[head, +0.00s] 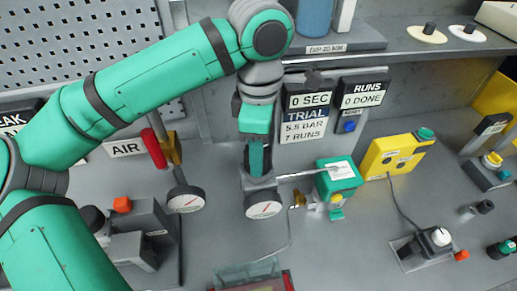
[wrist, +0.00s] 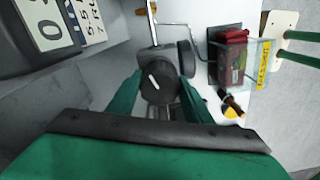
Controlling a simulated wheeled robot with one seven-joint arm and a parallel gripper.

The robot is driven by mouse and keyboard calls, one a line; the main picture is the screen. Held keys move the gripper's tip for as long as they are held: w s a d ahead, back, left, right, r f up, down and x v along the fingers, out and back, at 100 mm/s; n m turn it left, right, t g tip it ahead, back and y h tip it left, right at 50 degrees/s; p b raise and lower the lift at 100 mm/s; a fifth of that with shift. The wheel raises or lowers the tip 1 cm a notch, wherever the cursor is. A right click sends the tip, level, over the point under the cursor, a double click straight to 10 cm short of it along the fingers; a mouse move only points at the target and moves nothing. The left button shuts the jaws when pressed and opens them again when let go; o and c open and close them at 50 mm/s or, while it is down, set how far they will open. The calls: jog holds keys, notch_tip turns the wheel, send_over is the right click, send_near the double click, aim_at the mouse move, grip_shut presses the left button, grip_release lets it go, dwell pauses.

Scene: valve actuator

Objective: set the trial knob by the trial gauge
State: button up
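The trial knob (wrist: 158,83) is a dark round knob with a white pointer line, seen in the wrist view; in the head view my gripper hides it. My gripper (head: 257,172) points down over the block behind the trial gauge. In the wrist view its two green fingers (wrist: 160,88) flank the knob, their tips close to its sides; whether they press on it is not clear. The trial gauge (head: 263,209) has a white face and a reddish needle, too small to read. The trial sign (head: 305,121) reads "TRIAL 5.5 BAR 7 RUNS".
A second gauge (head: 186,198) and a red-handled valve (head: 154,149) stand left. A green box (head: 338,177) and a yellow box (head: 396,156) stand right of my gripper. A runs counter (head: 362,94) reads "0 DONE". A clear tray (head: 250,276) lies in front.

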jog(key=shift+c, duration=0.7)
jog(key=shift+d+r+n, duration=0.1)
jog(key=shift+n, duration=1.3)
jog(key=o, duration=1.1)
jog(key=shift+c, duration=0.2)
notch_tip(320, 180, up, 11)
